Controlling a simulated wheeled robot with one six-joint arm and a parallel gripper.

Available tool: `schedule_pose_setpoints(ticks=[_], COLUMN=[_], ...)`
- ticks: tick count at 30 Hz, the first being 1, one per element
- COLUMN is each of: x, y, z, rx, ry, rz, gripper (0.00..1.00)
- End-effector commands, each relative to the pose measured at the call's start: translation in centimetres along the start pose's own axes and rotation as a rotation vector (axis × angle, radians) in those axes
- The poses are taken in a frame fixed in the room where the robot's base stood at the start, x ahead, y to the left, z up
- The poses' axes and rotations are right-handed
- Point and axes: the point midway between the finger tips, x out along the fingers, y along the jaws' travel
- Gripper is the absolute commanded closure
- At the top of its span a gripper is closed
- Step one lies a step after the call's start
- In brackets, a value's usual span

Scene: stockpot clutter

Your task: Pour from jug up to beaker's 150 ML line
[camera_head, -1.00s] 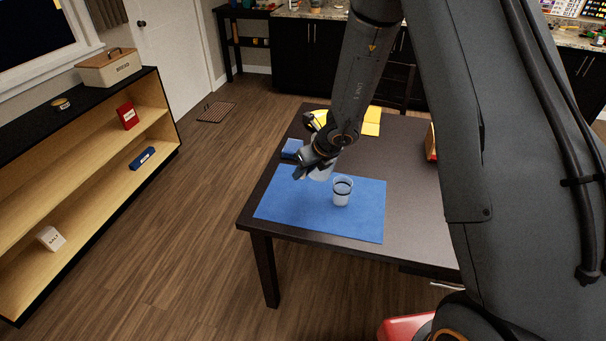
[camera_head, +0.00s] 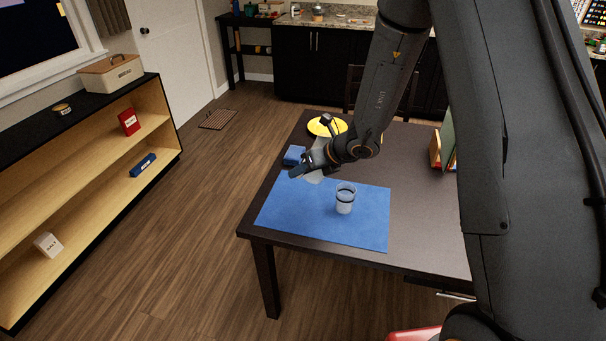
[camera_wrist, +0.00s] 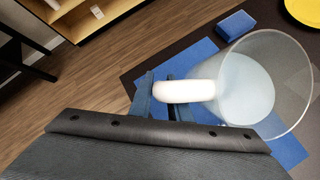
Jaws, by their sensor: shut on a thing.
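The beaker (camera_head: 345,199) stands upright on the blue mat (camera_head: 290,218) on the dark table. It is clear with a dark line around it, and its fill level is too small to read. My gripper (camera_head: 300,170) is above the mat's far left part, left of and behind the beaker. In the wrist view my gripper (camera_wrist: 158,95) is shut on the white handle of the jug (camera_wrist: 262,88). The jug is clear with pale liquid inside, and is mostly hidden behind my gripper in the head view. The beaker cannot be made out in the wrist view.
A blue block (camera_head: 293,155) lies by the mat's far left corner. A yellow plate (camera_head: 326,126) is at the table's far side. Books (camera_head: 440,150) stand at the right. A shelf unit (camera_head: 110,160) is to the left across open floor. The table's right part is mostly clear.

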Motion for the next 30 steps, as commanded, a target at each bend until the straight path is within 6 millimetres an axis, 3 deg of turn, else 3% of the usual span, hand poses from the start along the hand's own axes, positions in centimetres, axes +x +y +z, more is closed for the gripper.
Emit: schedule_pose_setpoints(ticks=[30], x=[-0.8], y=[1.7], z=[1.6], rx=[0.078], ry=[-0.258], rz=[0.225], gripper=[1.00])
